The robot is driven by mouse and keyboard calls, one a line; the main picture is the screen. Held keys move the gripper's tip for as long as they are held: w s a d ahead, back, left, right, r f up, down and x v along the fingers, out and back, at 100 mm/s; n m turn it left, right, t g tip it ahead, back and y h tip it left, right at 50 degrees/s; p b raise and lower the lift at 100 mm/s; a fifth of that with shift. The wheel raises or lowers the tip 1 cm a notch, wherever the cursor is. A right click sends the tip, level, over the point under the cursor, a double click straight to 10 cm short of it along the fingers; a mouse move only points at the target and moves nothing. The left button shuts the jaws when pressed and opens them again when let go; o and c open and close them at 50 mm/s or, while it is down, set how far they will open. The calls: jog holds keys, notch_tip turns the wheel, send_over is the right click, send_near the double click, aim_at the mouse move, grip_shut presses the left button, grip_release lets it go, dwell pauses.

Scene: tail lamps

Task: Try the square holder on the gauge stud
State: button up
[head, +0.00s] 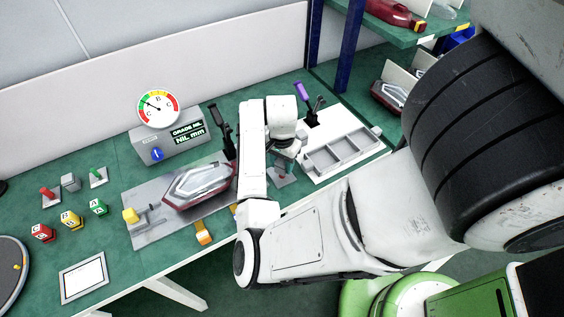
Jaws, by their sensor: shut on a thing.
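My gripper (286,152) hangs beneath my white wrist over the bench, left of the grey tray. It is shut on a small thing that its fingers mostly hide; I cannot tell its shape. A small grey base with a reddish part (281,176) shows just below the gripper; I cannot tell whether they touch. A grey gauge box (172,142) stands behind the lamp, with a round dial (159,108) on top and a blue round part (157,154) on its front. I cannot make out for sure which part is the square holder or the stud.
A red-and-clear tail lamp (198,187) lies on a metal plate (150,236). A compartment tray (345,150) stands right of the gripper. Lettered red, yellow and green blocks (70,220) and small stands are at left. Dark upright clamps flank my arm.

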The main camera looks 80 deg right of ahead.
jog(key=shift+f, duration=0.45)
dwell(0.5)
jog(key=shift+r, duration=0.15)
dwell(0.8)
jog(key=shift+r+p, duration=2.3)
jog(key=shift+r, duration=0.2)
